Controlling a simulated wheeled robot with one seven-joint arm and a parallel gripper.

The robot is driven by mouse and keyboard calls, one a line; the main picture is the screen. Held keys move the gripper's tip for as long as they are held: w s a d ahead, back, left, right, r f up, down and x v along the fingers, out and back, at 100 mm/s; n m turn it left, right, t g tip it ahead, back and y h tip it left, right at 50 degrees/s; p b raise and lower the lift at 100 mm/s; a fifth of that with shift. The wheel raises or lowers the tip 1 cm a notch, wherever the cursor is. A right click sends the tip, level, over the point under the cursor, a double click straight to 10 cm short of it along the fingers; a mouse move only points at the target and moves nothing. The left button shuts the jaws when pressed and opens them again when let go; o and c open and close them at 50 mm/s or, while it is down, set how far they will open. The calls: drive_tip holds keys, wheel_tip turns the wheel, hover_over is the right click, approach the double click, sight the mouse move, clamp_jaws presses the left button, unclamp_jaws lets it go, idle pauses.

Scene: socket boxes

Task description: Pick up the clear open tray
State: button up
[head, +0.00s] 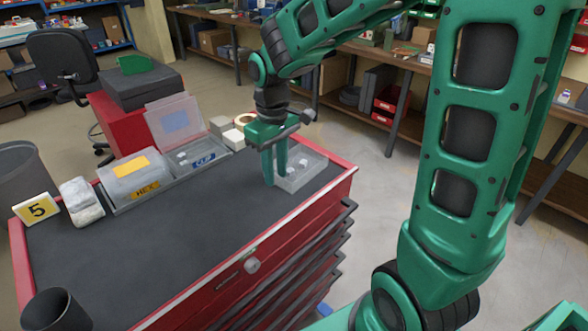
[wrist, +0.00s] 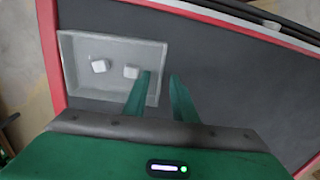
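The clear open tray (head: 312,176) sits on the dark top of the red tool cabinet, near its far right corner. In the wrist view the tray (wrist: 112,47) holds two small white blocks (wrist: 99,66). My gripper (head: 274,181) points down at the tray's near left side. In the wrist view my gripper (wrist: 161,74) is open, with a gap between its fingers. One finger overlaps the tray's inside and the other is outside, with the tray's side wall between them in the picture. I cannot tell how deep the fingertips reach.
A lidded box labelled CLIP (head: 204,161), a closed box labelled HEX (head: 135,180) and a yellow 5 sign (head: 36,209) stand along the cabinet's back. A tape roll (head: 244,119) and pale blocks lie behind my gripper. The middle of the mat (head: 190,230) is clear.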

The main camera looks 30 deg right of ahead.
clamp_jaws()
drive_tip(key=shift+r, duration=0.1)
